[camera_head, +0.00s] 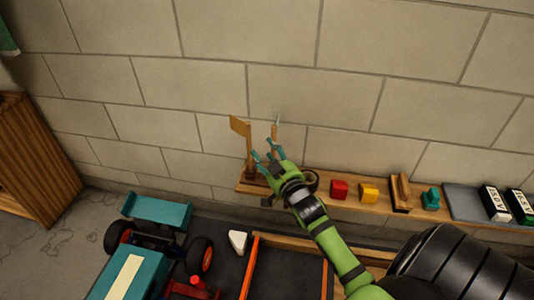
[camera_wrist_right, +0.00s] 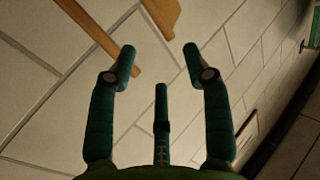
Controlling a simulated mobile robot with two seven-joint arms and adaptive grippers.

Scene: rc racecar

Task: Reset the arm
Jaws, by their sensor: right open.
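My right arm is green and black and reaches up from the lower right in the head view. Its right gripper (camera_head: 265,150) has teal fingers, which are spread open with nothing between them. It is above the left end of a wooden ledge (camera_head: 325,199), in front of a wooden flag-shaped piece (camera_head: 240,128) and an upright tool with a wooden handle (camera_head: 274,131). The right wrist view shows the open fingers (camera_wrist_right: 160,55) facing the block wall, with a wooden stick (camera_wrist_right: 97,42) behind the left finger. My left gripper is in neither view.
The ledge holds a red block (camera_head: 339,189), a yellow block (camera_head: 368,193), a teal item (camera_head: 431,198) and batteries (camera_head: 496,204). A teal racecar (camera_head: 125,275) stands lower left, near a white wedge (camera_head: 238,241) and an orange-edged tray (camera_head: 250,268). A wooden cabinet (camera_head: 45,160) stands left.

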